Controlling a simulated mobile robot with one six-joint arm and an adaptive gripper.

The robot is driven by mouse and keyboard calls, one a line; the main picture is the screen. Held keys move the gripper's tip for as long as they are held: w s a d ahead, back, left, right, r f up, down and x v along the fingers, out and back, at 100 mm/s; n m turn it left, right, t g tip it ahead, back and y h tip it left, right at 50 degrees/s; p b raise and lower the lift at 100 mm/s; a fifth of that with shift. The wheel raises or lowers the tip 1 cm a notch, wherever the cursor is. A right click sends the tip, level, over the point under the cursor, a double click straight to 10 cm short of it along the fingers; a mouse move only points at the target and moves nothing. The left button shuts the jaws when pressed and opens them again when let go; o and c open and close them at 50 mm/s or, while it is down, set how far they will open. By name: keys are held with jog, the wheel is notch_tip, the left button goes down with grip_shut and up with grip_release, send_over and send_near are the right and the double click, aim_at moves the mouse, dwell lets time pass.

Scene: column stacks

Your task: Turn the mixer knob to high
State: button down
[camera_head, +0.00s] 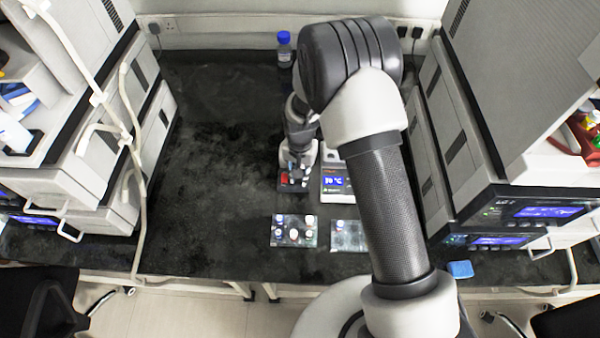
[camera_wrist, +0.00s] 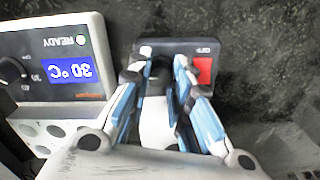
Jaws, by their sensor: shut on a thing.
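The mixer (camera_wrist: 182,47) is a small dark grey box with a red patch on its face. It also shows in the head view (camera_head: 294,187), partly under my gripper. My gripper (camera_wrist: 160,64) points at the mixer's face in the wrist view, its two blue-sided fingers on either side of a dark round knob (camera_wrist: 160,68). The fingers are shut on the knob, which they largely hide. The knob's pointer and scale marks cannot be made out.
A heater (camera_wrist: 42,98) with a blue display, a dial and a READY lamp stands close beside the mixer. A rack (camera_head: 293,231) with several caps and a second rack (camera_head: 348,236) lie in front. A blue-capped bottle (camera_head: 285,50) stands behind. The bench (camera_head: 215,150) at left is clear.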

dwell(0.5)
jog(key=c, duration=1.7)
grip_release()
notch_tip(320, 180, up, 12)
